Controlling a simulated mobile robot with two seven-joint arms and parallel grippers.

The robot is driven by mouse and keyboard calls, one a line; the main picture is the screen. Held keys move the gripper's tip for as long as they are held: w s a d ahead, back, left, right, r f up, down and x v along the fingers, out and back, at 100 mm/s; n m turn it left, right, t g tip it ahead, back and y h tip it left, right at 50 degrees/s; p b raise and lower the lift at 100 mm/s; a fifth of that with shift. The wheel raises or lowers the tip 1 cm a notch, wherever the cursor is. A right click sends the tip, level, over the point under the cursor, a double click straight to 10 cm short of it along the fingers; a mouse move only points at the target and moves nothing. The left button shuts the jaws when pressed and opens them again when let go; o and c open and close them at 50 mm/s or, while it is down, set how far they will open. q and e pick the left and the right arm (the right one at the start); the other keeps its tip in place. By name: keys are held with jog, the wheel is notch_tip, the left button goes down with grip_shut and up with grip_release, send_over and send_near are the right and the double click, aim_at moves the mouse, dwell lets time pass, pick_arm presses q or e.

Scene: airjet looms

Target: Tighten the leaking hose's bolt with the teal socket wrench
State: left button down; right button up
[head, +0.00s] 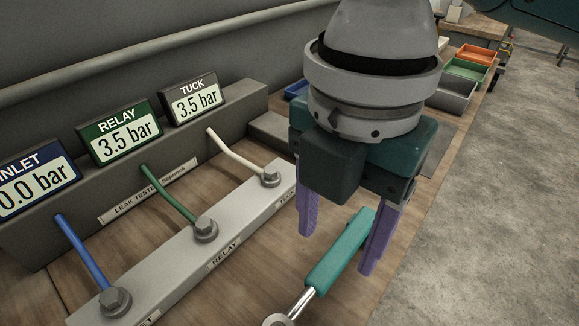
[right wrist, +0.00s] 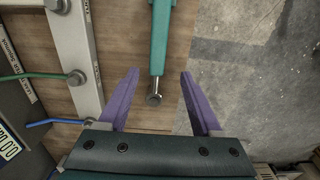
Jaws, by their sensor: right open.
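The teal socket wrench (head: 337,254) lies on the wooden bench, its metal shaft toward the bottom edge in the head view. It also shows in the right wrist view (right wrist: 160,35). My right gripper (head: 337,252) points down over the handle, open, with purple fingers apart; I cannot tell the height gap. In the right wrist view the wrench's metal end lies between the open fingers. Bolts hold the blue hose (head: 82,250), green hose (head: 168,193) and white hose (head: 233,154) on the grey bar (head: 240,228). The displays read INLET 0.0 bar, RELAY 3.5 bar, TUCK 3.5 bar.
Behind the hoses stands a dark block with the displays (head: 120,130). An orange tray (head: 477,54), green tray (head: 466,71) and grey tray (head: 452,95) stand at the bench's far end. Bare floor (head: 500,200) lies right of the bench edge.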

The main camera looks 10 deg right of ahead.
aim_at(327, 267)
jog(key=f, duration=0.2)
jog(key=f+b, duration=0.1)
jog(key=f, duration=0.2)
jog(key=shift+w+a+f, duration=0.1)
jog(key=shift+w+f, duration=0.1)
jog(key=shift+f, duration=0.1)
jog(key=shift+c, duration=0.3)
grip_shut()
jog(key=shift+r, duration=0.1)
